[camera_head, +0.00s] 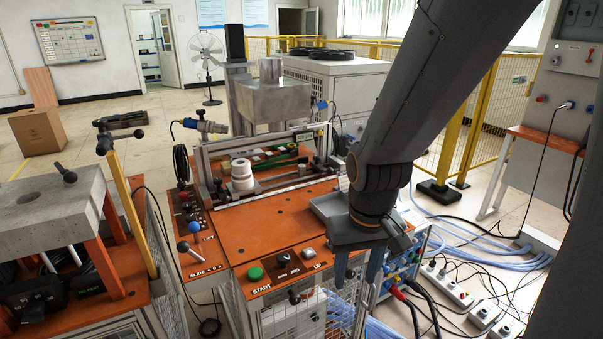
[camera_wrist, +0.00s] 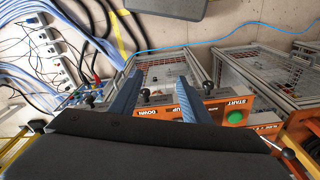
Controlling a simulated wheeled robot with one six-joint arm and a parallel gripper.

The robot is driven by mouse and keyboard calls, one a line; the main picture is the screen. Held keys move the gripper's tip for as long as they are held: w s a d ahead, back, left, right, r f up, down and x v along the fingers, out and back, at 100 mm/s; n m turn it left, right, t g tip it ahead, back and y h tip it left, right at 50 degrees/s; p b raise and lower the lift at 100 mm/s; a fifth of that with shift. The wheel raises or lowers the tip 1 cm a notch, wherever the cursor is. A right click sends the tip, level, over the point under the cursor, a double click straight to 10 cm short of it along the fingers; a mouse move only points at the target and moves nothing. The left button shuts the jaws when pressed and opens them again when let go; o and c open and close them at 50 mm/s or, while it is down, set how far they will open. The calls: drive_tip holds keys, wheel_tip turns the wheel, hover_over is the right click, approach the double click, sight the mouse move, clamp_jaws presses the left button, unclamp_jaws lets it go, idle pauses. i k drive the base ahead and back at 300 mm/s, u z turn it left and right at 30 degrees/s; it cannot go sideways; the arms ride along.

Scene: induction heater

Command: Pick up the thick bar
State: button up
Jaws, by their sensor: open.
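I cannot make out for certain which thing is the thick bar; none shows between my fingers. A short metal cylinder (camera_head: 270,70) stands on a grey metal block at the back of the heater station. My gripper (camera_head: 358,272) points down at the right front edge of the worktop, well apart from both cylinders. In the wrist view, my gripper (camera_wrist: 160,77) shows two blue fingers spread apart with nothing between them. My arm hides part of the station's right side.
A grey shallow tray (camera_head: 324,206) lies on the worktop close to my gripper, partly hidden. The front panel has a green START button (camera_head: 255,273). A second station (camera_head: 45,215) stands at left. Cables and power strips (camera_head: 448,284) cover the floor at right.

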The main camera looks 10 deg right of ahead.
sight(302, 168)
drive_tip(key=u, duration=2.45)
drive_tip(key=k, duration=1.55)
drive_tip(key=z, duration=1.85)
drive_tip(key=i, duration=1.5)
drive_tip(key=z, duration=0.05)
